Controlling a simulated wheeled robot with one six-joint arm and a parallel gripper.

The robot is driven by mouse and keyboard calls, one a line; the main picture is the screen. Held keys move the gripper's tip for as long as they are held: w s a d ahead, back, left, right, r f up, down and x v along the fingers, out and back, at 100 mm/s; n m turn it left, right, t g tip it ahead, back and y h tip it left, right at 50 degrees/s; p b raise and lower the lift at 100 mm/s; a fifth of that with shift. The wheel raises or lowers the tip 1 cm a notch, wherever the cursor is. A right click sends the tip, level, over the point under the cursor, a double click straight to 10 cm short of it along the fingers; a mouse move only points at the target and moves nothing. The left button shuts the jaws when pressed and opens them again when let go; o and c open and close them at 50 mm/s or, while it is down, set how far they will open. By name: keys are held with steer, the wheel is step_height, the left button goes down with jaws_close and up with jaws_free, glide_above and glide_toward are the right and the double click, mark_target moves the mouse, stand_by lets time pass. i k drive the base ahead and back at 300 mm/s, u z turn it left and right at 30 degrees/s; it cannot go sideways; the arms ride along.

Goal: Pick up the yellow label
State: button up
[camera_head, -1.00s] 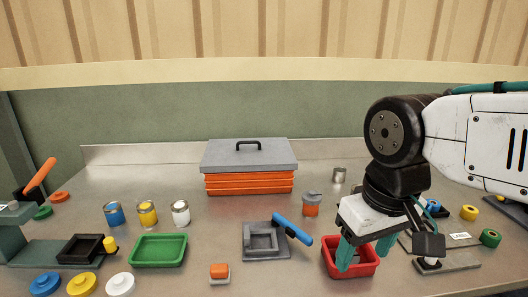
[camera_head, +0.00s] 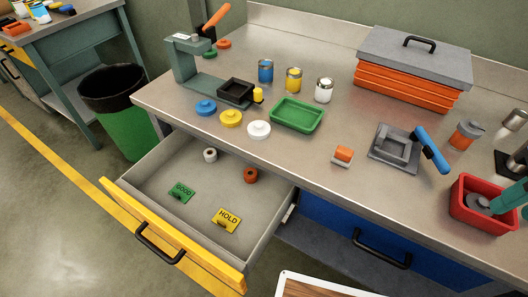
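The yellow label (camera_head: 226,220) reads HOLD and lies flat in the open drawer (camera_head: 268,223), towards its front right. A dark clip or tab shows on its lower edge. My gripper (camera_head: 517,205) is at the far right edge of the view, mostly cut off, with teal fingers at the red tray. It is far from the label, up on the bench. The fingers stood apart in the earlier frame, and I see nothing held between them.
A green GOOD label (camera_head: 181,193), a white roll (camera_head: 210,155) and an orange roll (camera_head: 250,175) share the drawer. The bench holds a green tray (camera_head: 298,127), the red tray (camera_head: 467,213) and a lidded orange box (camera_head: 405,87). A bin (camera_head: 128,140) stands left of the drawer.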

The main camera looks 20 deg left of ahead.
mark_target(227, 221)
steer(key=k, duration=0.35)
steer(key=u, duration=1.3)
